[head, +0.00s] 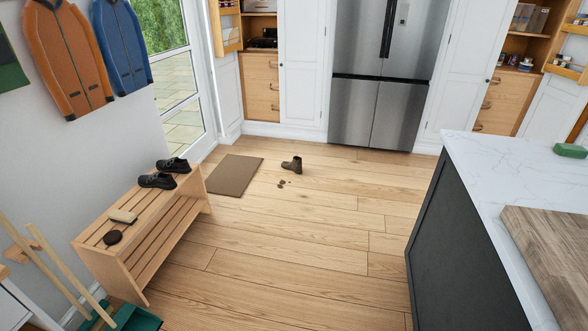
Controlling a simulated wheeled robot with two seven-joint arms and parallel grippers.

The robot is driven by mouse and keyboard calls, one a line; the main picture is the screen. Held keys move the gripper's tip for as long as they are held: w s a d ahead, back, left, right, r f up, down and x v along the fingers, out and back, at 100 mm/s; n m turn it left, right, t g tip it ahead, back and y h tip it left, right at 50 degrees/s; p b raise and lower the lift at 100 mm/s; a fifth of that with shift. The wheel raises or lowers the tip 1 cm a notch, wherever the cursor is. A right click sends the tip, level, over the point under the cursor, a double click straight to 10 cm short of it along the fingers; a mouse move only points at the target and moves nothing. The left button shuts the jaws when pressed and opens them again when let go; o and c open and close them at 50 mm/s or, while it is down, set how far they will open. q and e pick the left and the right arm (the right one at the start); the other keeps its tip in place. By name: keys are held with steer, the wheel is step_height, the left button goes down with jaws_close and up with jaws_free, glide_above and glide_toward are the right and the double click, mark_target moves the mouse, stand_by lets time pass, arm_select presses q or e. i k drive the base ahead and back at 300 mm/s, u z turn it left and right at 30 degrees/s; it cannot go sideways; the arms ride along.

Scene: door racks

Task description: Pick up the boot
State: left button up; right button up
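A single brown boot (293,165) stands upright on the wooden floor, a little right of the brown doormat (233,174) and in front of the fridge. A few small brown spots or bits (282,183) lie on the floor just in front of it. Neither of my grippers shows in the head view.
A slatted wooden bench (150,236) with dark shoes (158,181) and a brush (123,216) stands along the left wall. A broom and green dustpan (132,318) are at lower left. A marble-topped island (500,180) fills the right. The floor between is clear.

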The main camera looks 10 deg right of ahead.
mark_target(296, 164)
steer(key=z, duration=0.75)
steer(key=i, duration=5.55)
steer(key=z, duration=1.55)
steer(key=i, duration=2.9)
steer(key=u, duration=0.15)
